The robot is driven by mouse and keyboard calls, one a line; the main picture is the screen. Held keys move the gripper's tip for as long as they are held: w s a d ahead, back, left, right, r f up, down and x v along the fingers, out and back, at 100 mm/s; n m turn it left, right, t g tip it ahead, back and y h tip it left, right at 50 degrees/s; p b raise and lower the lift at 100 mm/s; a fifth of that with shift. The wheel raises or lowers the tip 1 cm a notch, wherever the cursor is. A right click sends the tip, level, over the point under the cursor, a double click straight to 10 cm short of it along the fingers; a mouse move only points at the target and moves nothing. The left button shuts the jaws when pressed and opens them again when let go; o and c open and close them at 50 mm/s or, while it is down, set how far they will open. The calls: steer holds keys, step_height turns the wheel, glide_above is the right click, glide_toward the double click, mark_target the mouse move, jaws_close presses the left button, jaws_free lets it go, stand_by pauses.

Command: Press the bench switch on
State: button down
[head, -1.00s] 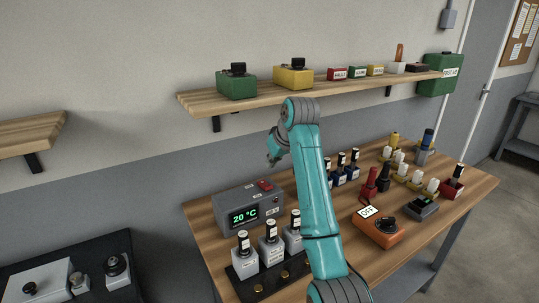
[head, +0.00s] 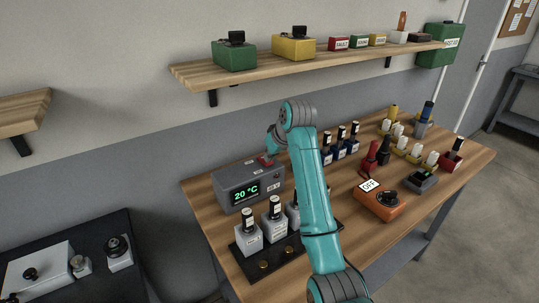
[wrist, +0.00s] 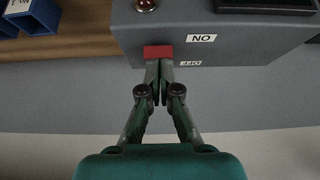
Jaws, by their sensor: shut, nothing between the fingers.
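The bench switch (wrist: 157,51) is a small red rocker on top of the grey box (head: 235,200), whose green display reads 20 °C. In the wrist view a white label with large letters (wrist: 201,38) and a smaller label (wrist: 190,63) sit beside it. My gripper (wrist: 158,66) is shut and empty, its tips at the near edge of the red rocker. I cannot tell whether they touch or press it. In the head view my gripper (head: 268,160) is over the box's top, partly hiding the switch.
A red lamp (wrist: 146,5) sits on the box beyond the switch. A dark rack (head: 265,264) with grey bottles stands in front of the box. An orange device (head: 378,203) with an OFF sign is to the right. A shelf (head: 330,66) hangs above.

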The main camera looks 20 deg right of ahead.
steer(key=shift+s+d+f+t, duration=0.1)
steer(key=shift+s+f+t, duration=0.1)
steer(key=shift+f+t, duration=0.35)
steer(key=shift+r, duration=0.3)
steer(key=shift+r, duration=0.6)
